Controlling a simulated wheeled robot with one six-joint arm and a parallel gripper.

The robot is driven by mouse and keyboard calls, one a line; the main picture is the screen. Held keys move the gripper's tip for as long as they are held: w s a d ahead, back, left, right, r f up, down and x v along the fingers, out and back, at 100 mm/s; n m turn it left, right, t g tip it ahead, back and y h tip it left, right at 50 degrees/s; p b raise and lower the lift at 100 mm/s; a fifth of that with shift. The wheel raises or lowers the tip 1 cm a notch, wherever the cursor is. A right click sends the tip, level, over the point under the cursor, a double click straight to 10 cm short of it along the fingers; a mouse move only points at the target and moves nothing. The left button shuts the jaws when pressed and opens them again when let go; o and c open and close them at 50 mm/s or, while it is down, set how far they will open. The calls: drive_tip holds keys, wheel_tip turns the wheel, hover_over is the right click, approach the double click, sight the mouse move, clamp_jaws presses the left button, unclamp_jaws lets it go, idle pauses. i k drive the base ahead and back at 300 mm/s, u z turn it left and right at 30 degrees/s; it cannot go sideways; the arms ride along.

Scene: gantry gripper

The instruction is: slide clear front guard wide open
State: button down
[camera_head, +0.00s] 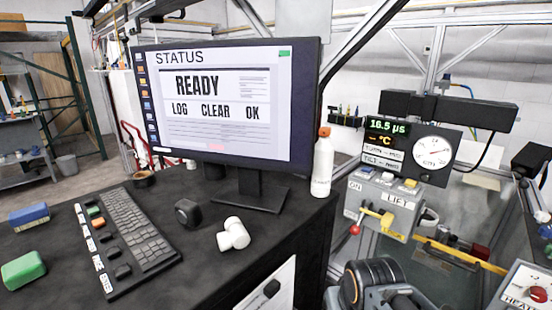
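A clear panel (453,279) shows faintly at the right, below and behind a long yellow bar (462,255). I take it for the front guard, but its edges are hard to make out. The yellow bar slopes down to the right from beside the grey LIFT control box (385,203). How far the guard stands open cannot be told. A dark ringed joint with grey parts at the bottom centre looks like part of my arm. No gripper fingertips show, and nothing of mine is seen touching the guard.
A black desk at the left carries a monitor (228,100), a keyboard (130,240), a white bottle (323,165) and small blocks. The LIFT box has a red-knobbed lever (355,229). A gauge (432,153) stands above it. A HEATER box (525,288) sits at the lower right.

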sight(478, 263)
drive_tip(key=u, duration=1.1)
drive_tip(key=k, duration=0.85)
drive_tip(key=z, duration=0.7)
drive_tip(key=i, duration=0.45)
drive_tip(key=z, duration=0.05)
